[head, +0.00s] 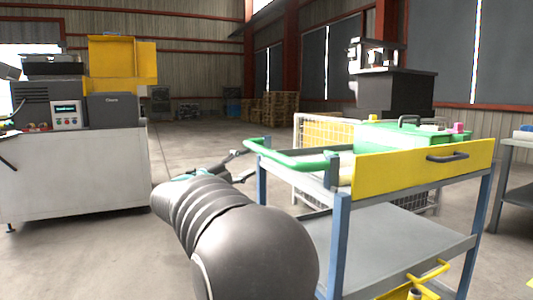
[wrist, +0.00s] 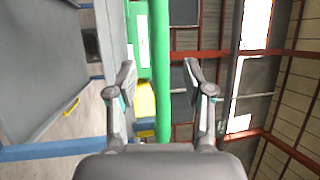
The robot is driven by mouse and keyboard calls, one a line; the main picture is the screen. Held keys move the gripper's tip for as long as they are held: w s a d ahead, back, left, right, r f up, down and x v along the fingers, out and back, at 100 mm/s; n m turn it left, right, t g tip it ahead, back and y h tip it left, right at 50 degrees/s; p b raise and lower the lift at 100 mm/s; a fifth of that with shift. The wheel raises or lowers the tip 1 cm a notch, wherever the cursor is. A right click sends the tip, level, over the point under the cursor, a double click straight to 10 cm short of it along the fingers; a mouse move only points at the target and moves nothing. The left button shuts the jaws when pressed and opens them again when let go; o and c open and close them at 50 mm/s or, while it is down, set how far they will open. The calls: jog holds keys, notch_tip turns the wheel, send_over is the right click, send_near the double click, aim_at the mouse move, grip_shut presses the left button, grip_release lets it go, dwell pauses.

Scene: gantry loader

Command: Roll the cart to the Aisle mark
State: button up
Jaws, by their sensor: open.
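The cart has blue-grey posts, grey shelves (head: 400,235) and a yellow front panel (head: 465,160). Its green push handle (head: 290,160) sticks out at the left end. My gripper (head: 243,163) is open beside the handle's left corner. In the wrist view, the green handle (wrist: 162,40) runs lengthwise between the spread fingers of my gripper (wrist: 162,80), with a gap on each side. I cannot tell how deep it sits between them. No Aisle mark is visible in either view; my arm and the cart hide part of the floor.
A green case (head: 400,137) lies on the cart's top. A wire cage (head: 320,135) stands behind the cart. A grey machine (head: 75,165) stands at left, and a table (head: 518,150) at the right edge. Open concrete floor (head: 200,150) lies between machine and cart, with pallets (head: 275,106) far back.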

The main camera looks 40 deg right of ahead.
aim_at(264, 154)
jog(key=x, duration=0.9)
jog(key=shift+p, duration=0.35)
grip_shut()
